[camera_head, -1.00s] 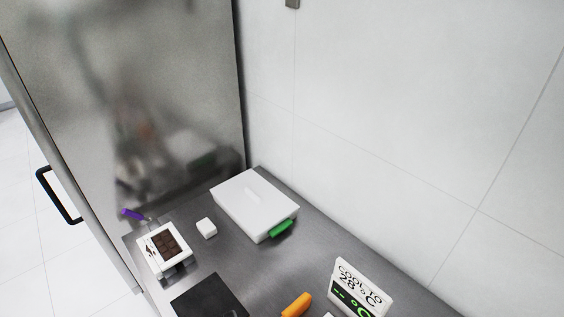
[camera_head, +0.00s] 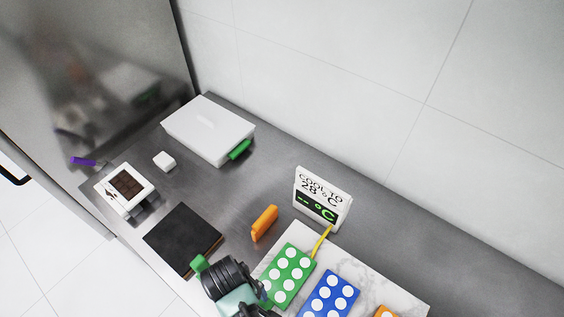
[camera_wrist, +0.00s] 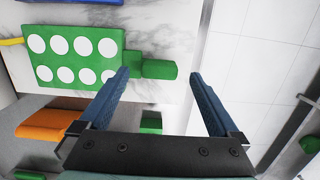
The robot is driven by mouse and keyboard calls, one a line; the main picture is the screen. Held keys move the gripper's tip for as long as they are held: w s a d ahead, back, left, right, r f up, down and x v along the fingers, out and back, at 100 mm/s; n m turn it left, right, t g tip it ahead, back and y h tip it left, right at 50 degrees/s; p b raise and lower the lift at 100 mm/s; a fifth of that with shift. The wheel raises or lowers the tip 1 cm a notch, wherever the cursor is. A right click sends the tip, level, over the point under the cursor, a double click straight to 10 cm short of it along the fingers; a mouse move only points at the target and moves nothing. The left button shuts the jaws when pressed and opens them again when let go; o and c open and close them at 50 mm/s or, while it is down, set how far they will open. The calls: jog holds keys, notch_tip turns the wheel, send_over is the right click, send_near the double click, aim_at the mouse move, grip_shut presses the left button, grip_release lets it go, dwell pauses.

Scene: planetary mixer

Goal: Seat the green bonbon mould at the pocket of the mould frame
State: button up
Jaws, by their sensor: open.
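The green bonbon mould (camera_head: 287,275) is a flat rectangle with several white round cavities, lying on a white marble slab (camera_head: 379,270). In the wrist view the green mould (camera_wrist: 75,57) is at upper left, with a green handle (camera_wrist: 155,69) pointing right. My gripper (camera_wrist: 158,76) is open and empty. In that view the handle's end appears between the fingertips; I cannot tell the height gap. In the head view my arm's end covers the mould's lower left side. I cannot pick out the mould frame or its pocket with certainty.
A blue mould (camera_head: 328,299) lies right of the green one. An orange-handled tool (camera_head: 264,223), a dark square slab (camera_head: 182,240), a temperature sign (camera_head: 322,198), a lidded white box (camera_head: 209,130) and a scale with chocolate (camera_head: 125,188) stand around. Bare counter lies between them.

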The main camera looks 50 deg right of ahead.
jog(key=shift+s+f, duration=0.1)
jog(key=shift+f, duration=0.95)
grip_shut()
